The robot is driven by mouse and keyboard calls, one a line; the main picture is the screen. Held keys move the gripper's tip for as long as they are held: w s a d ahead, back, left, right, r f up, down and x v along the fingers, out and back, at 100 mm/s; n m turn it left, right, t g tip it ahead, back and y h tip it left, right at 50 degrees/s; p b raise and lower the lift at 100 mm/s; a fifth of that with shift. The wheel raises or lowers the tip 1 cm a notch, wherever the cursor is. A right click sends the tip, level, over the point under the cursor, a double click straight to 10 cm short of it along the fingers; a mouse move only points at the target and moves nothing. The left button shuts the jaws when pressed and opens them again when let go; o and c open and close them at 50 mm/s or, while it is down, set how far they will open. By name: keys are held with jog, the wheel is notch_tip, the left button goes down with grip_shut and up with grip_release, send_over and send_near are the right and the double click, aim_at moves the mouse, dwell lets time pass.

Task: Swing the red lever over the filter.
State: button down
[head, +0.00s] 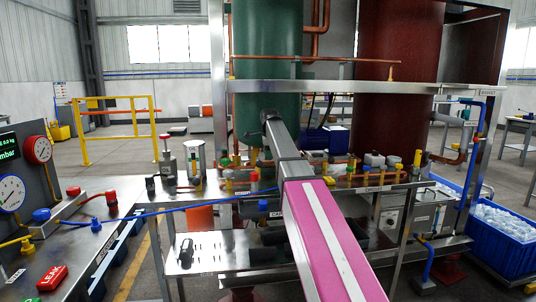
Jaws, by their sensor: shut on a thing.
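My arm, pink with a white stripe and then grey, reaches from the bottom right up to a dark joint in front of the green tank. My gripper's fingers do not show; the arm seems to hide them. Behind the arm is a steel bench (205,188) with small valves and fittings. At its left end stand a clear-sided cylinder (195,160), which may be the filter, and a grey cylinder with a red top (166,160). I cannot make out for certain which part is the red lever. Part of the bench is hidden behind the arm.
The green tank (265,60) and the dark red tank (400,60) rise behind the bench. A blue hose (165,212) crosses the front. A blue crate (500,252) stands right.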

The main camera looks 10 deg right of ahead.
jog(key=c, duration=0.8)
grip_release()
jog(key=r, duration=0.3)
jog(key=s+r, duration=0.1)
jog(key=r, duration=0.3)
jog(key=s+r, duration=0.1)
jog(key=r, duration=0.2)
jog(key=shift+s+r, duration=0.1)
jog(key=shift+r, duration=0.2)
jog(key=shift+c, duration=0.2)
